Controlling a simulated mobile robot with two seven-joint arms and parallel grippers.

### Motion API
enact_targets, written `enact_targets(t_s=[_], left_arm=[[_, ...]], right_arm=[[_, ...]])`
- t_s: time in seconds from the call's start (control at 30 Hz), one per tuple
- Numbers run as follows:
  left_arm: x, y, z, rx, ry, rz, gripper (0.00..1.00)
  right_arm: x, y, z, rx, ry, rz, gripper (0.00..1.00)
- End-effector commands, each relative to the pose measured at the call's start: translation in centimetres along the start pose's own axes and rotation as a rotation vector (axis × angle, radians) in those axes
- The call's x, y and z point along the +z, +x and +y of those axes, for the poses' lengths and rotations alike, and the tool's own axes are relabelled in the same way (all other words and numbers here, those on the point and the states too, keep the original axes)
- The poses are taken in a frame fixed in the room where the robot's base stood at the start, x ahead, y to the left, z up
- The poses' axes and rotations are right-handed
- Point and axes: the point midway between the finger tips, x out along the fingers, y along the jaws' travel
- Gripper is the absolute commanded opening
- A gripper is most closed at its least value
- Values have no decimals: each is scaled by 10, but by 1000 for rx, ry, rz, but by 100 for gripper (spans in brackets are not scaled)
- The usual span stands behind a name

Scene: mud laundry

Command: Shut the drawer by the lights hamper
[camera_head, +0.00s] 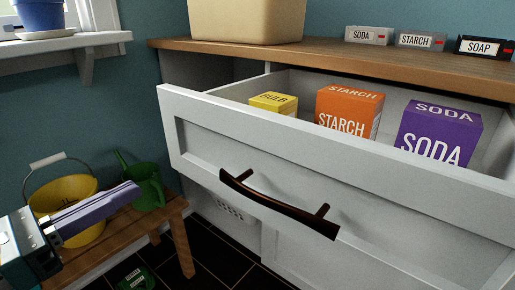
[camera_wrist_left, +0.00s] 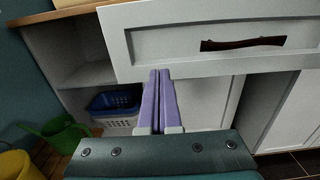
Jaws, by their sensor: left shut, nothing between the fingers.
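The white drawer (camera_head: 330,160) stands pulled open from the cabinet, with a dark curved handle (camera_head: 278,205) on its front. It also shows in the left wrist view (camera_wrist_left: 165,45), handle (camera_wrist_left: 243,44) to the right. A yellow box (camera_head: 273,103), an orange STARCH box (camera_head: 347,110) and a purple SODA box (camera_head: 438,132) stand inside. My left gripper (camera_head: 135,191) is shut and empty, left of the drawer front. In the left wrist view its purple fingertips (camera_wrist_left: 158,73) overlap the drawer's lower edge; contact is unclear. No readable lights label shows. My right gripper is out of view.
A wooden bench (camera_head: 178,208) with a yellow bucket (camera_head: 65,190) and green watering can (camera_head: 147,187) stands at left. A beige bin (camera_head: 245,20) sits on the wooden countertop (camera_head: 320,52). Blue (camera_wrist_left: 115,99) and white (camera_wrist_left: 117,121) baskets occupy the lower shelf.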

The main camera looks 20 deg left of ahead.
Motion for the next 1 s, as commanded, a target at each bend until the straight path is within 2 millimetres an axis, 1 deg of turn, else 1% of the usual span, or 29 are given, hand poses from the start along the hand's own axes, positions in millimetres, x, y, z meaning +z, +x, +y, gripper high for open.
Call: enact_targets(t_s=[0.03, 0.1, 0.3, 0.4, 0.5, 0.6, 0.7, 1.0], left_arm=[[1, 12, 0, -2, 1, -5, 0], [1, 28, 0, -2, 2, -5, 0], [1, 70, 1, 0, 0, -4, 0], [0, 86, 0, 0, 0, -3, 0], [0, 98, 0, 0, -3, -2, 0], [0, 106, 0, 0, -4, -1, 0], [0, 109, 0, 0, -4, 0, 0], [0, 109, 0, 0, -4, 1, 0]], right_arm=[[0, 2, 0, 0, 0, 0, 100], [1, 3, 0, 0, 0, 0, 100], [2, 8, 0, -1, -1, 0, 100], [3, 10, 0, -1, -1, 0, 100], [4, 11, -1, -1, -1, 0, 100], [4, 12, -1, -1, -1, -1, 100], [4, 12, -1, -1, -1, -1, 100], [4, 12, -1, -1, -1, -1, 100]])
